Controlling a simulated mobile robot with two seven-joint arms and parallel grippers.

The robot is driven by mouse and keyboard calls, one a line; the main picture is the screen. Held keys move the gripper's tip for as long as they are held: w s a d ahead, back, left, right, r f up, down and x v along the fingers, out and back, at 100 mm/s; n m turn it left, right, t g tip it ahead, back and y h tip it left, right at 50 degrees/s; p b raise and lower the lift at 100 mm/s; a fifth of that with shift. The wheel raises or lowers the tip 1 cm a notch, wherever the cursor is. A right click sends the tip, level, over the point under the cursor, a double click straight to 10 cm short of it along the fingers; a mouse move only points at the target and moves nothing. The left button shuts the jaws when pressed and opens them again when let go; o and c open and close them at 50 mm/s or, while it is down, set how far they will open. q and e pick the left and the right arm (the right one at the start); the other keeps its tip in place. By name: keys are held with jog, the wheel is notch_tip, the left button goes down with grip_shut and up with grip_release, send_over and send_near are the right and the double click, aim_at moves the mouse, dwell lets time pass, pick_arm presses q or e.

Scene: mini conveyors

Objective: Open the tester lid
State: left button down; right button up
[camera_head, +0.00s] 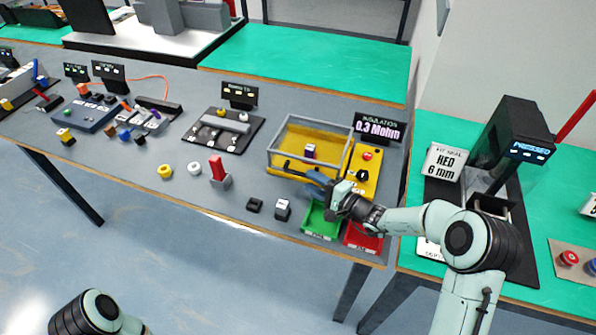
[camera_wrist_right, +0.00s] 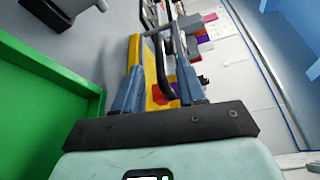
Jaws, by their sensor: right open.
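The tester is a yellow unit with a clear, grey-framed lid (camera_head: 291,132) that looks down over its left part. A small block (camera_head: 309,151) shows inside through the clear walls. A dark handle (camera_head: 287,166) sticks out at the lid's front edge. My right gripper (camera_head: 312,177) is open at that handle. In the right wrist view the handle (camera_wrist_right: 165,68) runs between the two blue fingers of the gripper (camera_wrist_right: 160,82); I cannot tell whether they touch it. Only part of my left arm shows at the bottom left; its gripper is out of view.
A green bin (camera_head: 318,222) and a red bin (camera_head: 362,238) stand just below my right wrist. The tester's display (camera_head: 379,128) reads 0.3 Mohm. A black block (camera_head: 254,205) and a white-topped block (camera_head: 282,210) lie left of the bins. A red press handle (camera_head: 217,168) stands further left.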

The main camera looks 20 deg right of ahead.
aim_at(298, 172)
jog(key=x, duration=0.6)
jog(key=shift+w+p, duration=0.1)
jog(key=shift+p, duration=0.25)
grip_shut()
